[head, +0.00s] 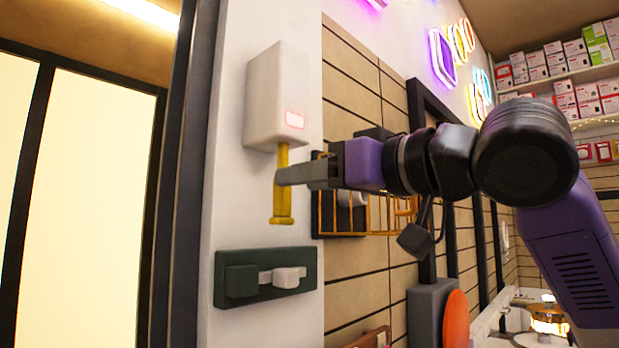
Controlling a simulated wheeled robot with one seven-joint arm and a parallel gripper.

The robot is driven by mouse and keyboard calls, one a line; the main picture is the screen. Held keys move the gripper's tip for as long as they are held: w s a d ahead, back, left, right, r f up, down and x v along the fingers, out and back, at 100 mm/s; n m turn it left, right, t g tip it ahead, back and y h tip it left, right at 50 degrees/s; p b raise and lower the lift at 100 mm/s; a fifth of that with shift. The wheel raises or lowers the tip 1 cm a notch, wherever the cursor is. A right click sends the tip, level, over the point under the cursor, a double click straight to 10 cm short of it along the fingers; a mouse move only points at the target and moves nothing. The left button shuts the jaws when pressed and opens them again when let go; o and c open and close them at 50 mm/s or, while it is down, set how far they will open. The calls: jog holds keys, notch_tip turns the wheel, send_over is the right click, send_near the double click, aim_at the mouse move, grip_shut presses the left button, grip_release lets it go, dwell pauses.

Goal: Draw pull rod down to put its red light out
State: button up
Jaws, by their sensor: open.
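A yellow pull rod (282,205) hangs straight down from a white box (275,98) on the white wall panel. The rod ends in a wider yellow foot. My gripper (281,176) reaches in from the right at the upper part of the rod. Its fingers are open. A near finger crosses in front of the rod and hides part of it; I cannot tell whether the fingers touch the rod.
A dark green panel (266,278) with a green block and a white block sits on the wall below the rod. An orange wire rack (365,212) is behind my gripper. Stocked shelves (560,60) are far back right. The wall left of the rod is clear.

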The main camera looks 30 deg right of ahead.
jog(key=p+x, duration=0.2)
jog(key=x, duration=0.5)
jog(key=shift+w+f, duration=0.25)
jog(key=shift+w, duration=0.1)
jog(key=shift+a, duration=0.1)
grip_shut()
